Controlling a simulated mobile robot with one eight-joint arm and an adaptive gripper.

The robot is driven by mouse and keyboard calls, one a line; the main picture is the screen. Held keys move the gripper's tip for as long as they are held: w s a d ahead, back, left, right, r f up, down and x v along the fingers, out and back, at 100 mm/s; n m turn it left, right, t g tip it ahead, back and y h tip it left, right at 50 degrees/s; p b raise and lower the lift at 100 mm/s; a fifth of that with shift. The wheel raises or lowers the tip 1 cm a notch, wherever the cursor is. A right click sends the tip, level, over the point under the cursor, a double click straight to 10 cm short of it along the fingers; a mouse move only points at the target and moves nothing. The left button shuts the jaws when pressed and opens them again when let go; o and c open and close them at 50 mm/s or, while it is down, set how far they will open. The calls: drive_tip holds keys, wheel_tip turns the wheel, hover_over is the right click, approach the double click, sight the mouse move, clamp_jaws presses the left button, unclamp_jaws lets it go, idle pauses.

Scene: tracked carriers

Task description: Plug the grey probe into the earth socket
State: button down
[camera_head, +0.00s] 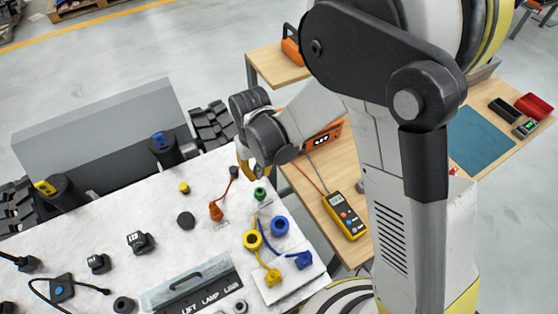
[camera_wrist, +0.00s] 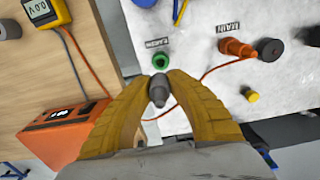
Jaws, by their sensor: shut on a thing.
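My gripper (camera_wrist: 157,84) has yellow fingers shut on the grey probe (camera_wrist: 157,92). The probe's dark end shows between the fingertips in the wrist view. The green earth socket (camera_wrist: 160,60), beside an EARTH label, is just beyond the fingertips; I cannot tell the height gap between probe and socket. An orange fitting (camera_wrist: 235,47) stands beside the MAIN label.
The yellow multimeter (camera_head: 345,215) lies on the wooden table (camera_head: 318,180), with an orange and a grey lead. An orange box (camera_wrist: 62,130) with a display is left of my fingers. A small yellow knob (camera_wrist: 252,96) is nearby.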

drive_tip(key=shift+s+a, duration=0.1)
idle(0.4)
wheel_tip(320, 180, down, 6)
drive_tip(key=b, duration=0.5)
drive_tip(key=shift+r+b, duration=0.1)
drive_tip(key=shift+b, duration=0.2)
drive_tip(key=shift+b, duration=0.5)
idle(1.1)
drive_tip(key=shift+f, duration=0.3)
drive_tip(key=shift+f+b, duration=0.35)
drive_tip(key=shift+b, duration=0.2)
drive_tip(key=shift+f+b, duration=0.7)
drive_tip(key=shift+b, duration=0.25)
idle(0.8)
drive_tip(key=c, duration=1.3)
unclamp_jaws()
